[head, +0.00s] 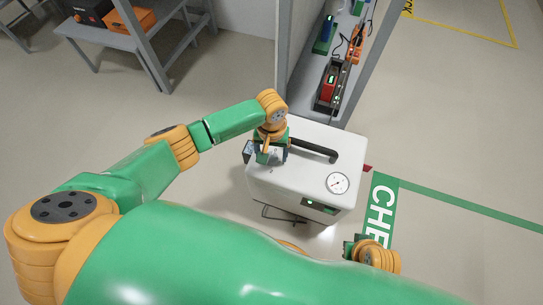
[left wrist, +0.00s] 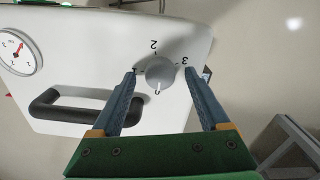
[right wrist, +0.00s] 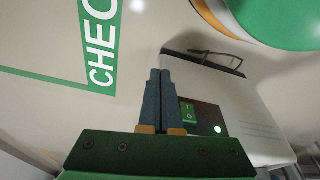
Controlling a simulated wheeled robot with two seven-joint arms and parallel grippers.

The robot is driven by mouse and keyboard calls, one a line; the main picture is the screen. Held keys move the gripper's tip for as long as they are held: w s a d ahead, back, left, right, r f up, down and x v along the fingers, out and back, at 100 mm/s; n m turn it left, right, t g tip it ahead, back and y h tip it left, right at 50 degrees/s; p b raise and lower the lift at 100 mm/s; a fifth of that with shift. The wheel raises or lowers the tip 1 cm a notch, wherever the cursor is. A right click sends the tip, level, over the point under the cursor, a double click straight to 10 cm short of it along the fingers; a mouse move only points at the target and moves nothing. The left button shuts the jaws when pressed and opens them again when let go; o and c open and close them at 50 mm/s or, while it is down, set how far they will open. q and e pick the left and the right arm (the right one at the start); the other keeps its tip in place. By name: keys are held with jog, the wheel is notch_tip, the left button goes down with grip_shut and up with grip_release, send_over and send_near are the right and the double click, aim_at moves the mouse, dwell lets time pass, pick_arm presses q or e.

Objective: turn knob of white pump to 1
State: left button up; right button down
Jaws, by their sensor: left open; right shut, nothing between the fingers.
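The white pump (head: 285,183) stands on the floor in the middle of the head view. Its round grey knob (left wrist: 159,72) shows in the left wrist view, with its white pointer line toward the 0 mark. The marks 2 and 3 are readable; the 1 is not clearly seen, near the left finger. My left gripper (left wrist: 162,82) is open, one finger on each side of the knob, with visible gaps. In the head view my left gripper (head: 271,153) hides the knob. My right gripper (right wrist: 160,75) is shut and empty, by the pump's switch side.
The pump top has a black handle (head: 315,150) and a pressure gauge (head: 338,184). A green switch (right wrist: 187,111) and lit lamp (right wrist: 217,129) are on its side. A grey shelf (head: 350,88) with devices stands behind. A grey bench (head: 110,40) is at back left.

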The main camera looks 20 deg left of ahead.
pick_arm(q)
jog(key=shift+f, duration=0.35)
pick_arm(e)
jog(key=shift+w+r, duration=0.1)
jog(key=shift+r, duration=0.5)
pick_arm(q)
grip_shut()
pick_arm(e)
jog(key=shift+w, duration=0.1)
